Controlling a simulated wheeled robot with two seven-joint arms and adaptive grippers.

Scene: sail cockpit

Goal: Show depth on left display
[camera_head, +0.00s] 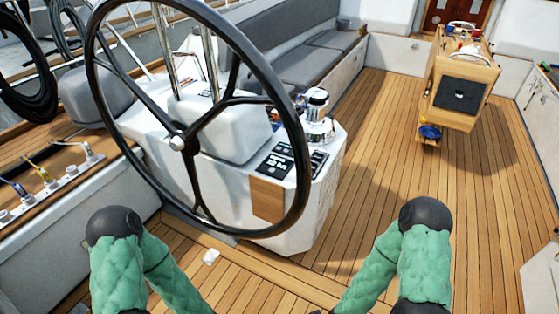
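A white helm console (223,125) stands ahead of me, behind a large black steering wheel (177,143). On the console's right part are a dark panel with light keys (277,161) and a second dark panel (318,162) to its right. No screen that I can name as the left display is clear; the wheel covers part of the console. My two arms show in green sleeves at the bottom of the view, left and right of the wheel's lower rim. Neither of my grippers is in view.
A chrome compass or winch-like fitting (318,115) stands on the console. A wooden cockpit table (463,75) stands at the back right. Grey cushioned seats (305,65) line the back. The plank floor (375,160) is clear right of the console.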

